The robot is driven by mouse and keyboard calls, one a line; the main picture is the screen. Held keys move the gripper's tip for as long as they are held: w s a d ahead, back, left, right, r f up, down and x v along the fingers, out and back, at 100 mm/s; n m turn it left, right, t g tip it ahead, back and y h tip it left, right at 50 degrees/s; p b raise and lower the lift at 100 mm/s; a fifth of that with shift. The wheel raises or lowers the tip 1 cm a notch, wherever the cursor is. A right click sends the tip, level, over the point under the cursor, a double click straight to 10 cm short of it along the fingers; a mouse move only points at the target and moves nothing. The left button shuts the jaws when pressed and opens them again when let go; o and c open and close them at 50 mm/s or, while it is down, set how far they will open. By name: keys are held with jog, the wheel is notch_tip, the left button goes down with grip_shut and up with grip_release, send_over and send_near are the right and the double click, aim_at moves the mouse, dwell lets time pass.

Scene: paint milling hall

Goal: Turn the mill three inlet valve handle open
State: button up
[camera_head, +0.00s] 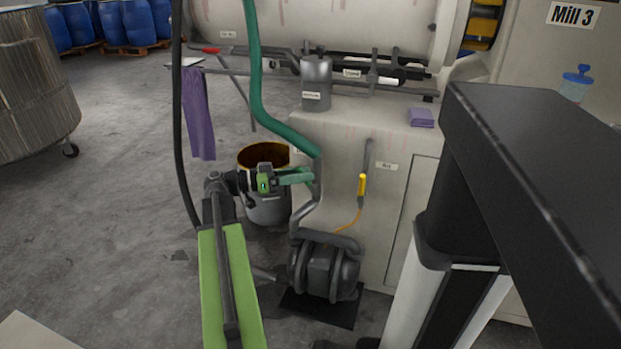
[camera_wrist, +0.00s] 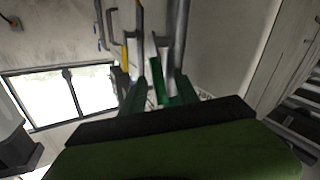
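My gripper (camera_head: 300,177), with green fingers, reaches from the left to the grey pipe just above the dark pump (camera_head: 325,268), below the end of the green hose (camera_head: 275,120). In the wrist view my gripper (camera_wrist: 159,80) has its two fingers apart. A bright green piece (camera_wrist: 158,92), perhaps the inlet valve handle, shows between them. I cannot tell whether the fingers touch it. In the head view I cannot make out the handle apart from my fingers. The Mill 3 sign (camera_head: 572,15) is on the pale housing at upper right.
An open drum (camera_head: 268,212) stands close behind my gripper. A black hose (camera_head: 178,120) and a purple cloth (camera_head: 198,115) hang at left. The floor at far left is mostly clear.

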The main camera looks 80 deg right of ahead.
jog(key=shift+x, duration=1.4)
grip_shut()
jog(key=shift+d, duration=0.1)
